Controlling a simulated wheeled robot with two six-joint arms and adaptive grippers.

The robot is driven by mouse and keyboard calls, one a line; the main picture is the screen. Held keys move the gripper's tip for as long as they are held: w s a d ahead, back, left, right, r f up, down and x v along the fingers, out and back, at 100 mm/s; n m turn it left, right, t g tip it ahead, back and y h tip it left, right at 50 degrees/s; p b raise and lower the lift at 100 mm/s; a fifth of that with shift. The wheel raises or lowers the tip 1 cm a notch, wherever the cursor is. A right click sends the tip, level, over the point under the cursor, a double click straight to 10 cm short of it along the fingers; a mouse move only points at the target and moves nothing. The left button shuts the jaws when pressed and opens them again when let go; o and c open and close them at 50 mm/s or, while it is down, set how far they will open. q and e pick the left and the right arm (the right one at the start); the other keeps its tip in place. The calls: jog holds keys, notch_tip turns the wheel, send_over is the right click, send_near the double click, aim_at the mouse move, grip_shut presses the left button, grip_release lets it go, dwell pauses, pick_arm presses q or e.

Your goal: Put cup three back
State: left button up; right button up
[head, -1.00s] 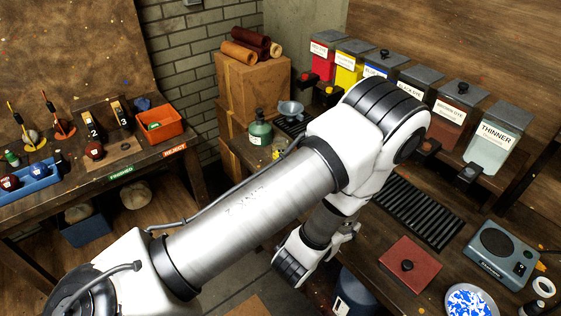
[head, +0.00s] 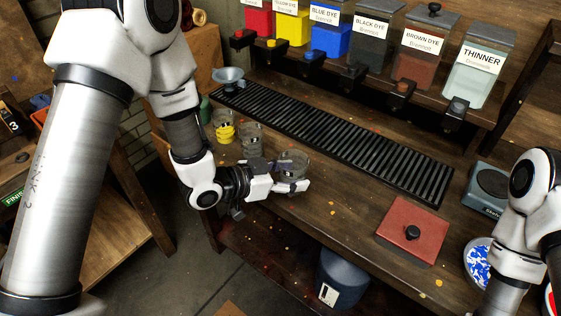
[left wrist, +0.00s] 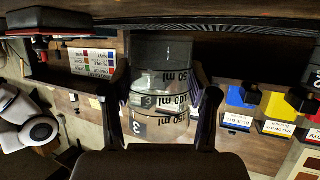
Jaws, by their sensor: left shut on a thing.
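My left gripper (head: 283,178) is shut on a clear cup (head: 293,162) over the front part of the dye bench. In the left wrist view the cup (left wrist: 160,100) stands between both fingers and shows a 3 and ml marks. I cannot tell whether its base touches the bench. A second clear cup (head: 251,139) stands just left of it, and a cup with yellow in it (head: 224,131) stands farther left. My right arm shows at the right edge, but its gripper is out of view.
A long black slatted grate (head: 350,140) lies behind the cups, below the row of dye containers (head: 370,42). A grey funnel-like bowl (head: 229,77) sits at its left end. A red block with a black knob (head: 412,231) lies to the right. Bare bench lies between it and the gripper.

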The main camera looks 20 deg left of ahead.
pick_arm(q)
jog(key=w+a, duration=0.1)
jog(key=w, duration=0.1)
jog(key=w+a+p, duration=0.1)
jog(key=w+a, duration=0.1)
jog(key=w, duration=0.1)
jog(key=w+a+p, duration=0.1)
jog(key=w+a, duration=0.1)
jog(key=w, duration=0.1)
jog(key=shift+w+f, duration=0.25)
jog(key=shift+f, duration=0.1)
notch_tip(320, 180, down, 3)
jog(key=shift+s+d+f+p, duration=0.1)
jog(key=shift+s+p, duration=0.05)
jog(key=shift+p, duration=0.2)
jog(key=shift+f, duration=0.3)
jog(key=shift+f, duration=0.1)
jog(key=o, duration=1.2)
